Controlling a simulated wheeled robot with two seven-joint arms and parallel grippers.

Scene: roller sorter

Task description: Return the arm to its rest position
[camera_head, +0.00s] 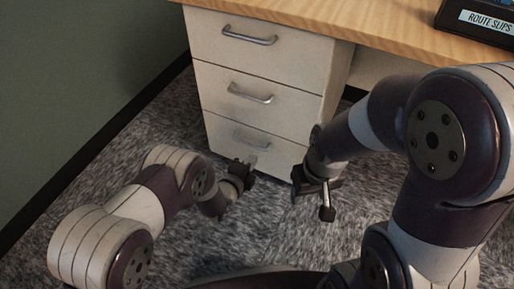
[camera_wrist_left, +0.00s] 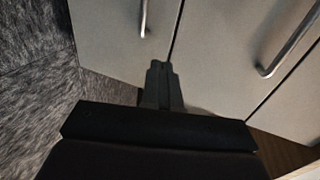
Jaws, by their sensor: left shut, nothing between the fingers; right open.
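My left arm comes in from the left in the head view, with its left gripper (camera_head: 248,165) low in front of the bottom drawer of the cabinet. In the left wrist view the left gripper (camera_wrist_left: 159,72) has its fingers together with nothing between them, and drawer fronts lie beyond. My right arm comes in from the right, and its right gripper (camera_head: 314,195) hangs near the cabinet's lower right corner, its fingers apart and empty. The two grippers are apart from each other.
A white drawer cabinet (camera_head: 330,75) with three closed-looking drawers stands under a wooden desk top (camera_head: 385,24). A dark tray labelled ROUTE SLIPS (camera_head: 484,22) sits on the desk. A green wall (camera_head: 80,80) is at the left. Grey carpet (camera_head: 262,232) is clear in front.

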